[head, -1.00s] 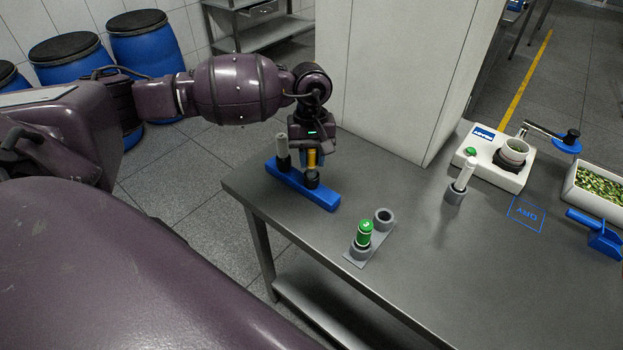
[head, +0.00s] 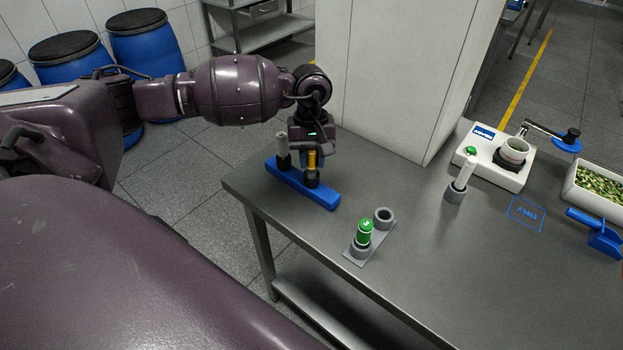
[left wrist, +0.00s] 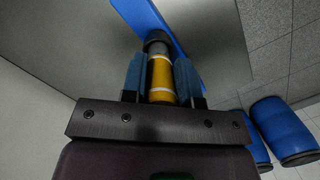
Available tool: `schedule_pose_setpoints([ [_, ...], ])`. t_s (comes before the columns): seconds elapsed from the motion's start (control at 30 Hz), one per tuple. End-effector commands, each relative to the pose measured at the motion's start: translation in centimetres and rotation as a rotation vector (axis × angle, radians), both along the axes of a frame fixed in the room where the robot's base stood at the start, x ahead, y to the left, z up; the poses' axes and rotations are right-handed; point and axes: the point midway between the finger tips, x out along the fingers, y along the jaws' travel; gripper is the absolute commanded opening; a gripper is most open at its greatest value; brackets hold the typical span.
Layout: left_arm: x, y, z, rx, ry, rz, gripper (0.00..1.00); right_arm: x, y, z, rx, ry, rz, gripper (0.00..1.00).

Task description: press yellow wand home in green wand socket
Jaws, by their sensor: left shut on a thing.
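The yellow wand (head: 311,161) stands upright in a dark collar on the blue rack (head: 322,197) at the table's left corner. My left gripper (head: 312,155) points down and is shut on the yellow wand. In the left wrist view, the yellow wand (left wrist: 161,78) is between the two blue finger pads, its far end at a dark collar by the blue rack (left wrist: 142,14). A green-capped wand (head: 364,231) stands in one ring of a grey two-socket plate (head: 371,245). The plate's other socket (head: 384,217) is empty. My right gripper is not in view.
A grey wand (head: 282,145) stands on the blue rack beside my gripper. A white wand (head: 464,173) stands in a grey holder to the right. A white device (head: 487,170), a bin of green pieces (head: 598,187) and a blue scoop (head: 597,233) are farther right. The table (head: 437,262) between is clear.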

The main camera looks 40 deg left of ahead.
Motion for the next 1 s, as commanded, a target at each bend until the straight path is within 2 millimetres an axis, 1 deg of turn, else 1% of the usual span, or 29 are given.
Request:
schedule_pose_setpoints([
  [0.33, 0.01, -0.01, -0.04, 0.0, 0.0, 0.0, 0.0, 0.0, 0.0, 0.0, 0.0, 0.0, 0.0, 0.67],
  [0.67, 0.01, -0.01, -0.61, 0.0, 0.0, 0.0, 0.0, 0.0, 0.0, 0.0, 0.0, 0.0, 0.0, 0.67],
  [1.0, 0.02, 0.0, -0.58, 0.001, -0.001, 0.0, 0.0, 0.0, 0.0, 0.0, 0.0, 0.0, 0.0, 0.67],
])
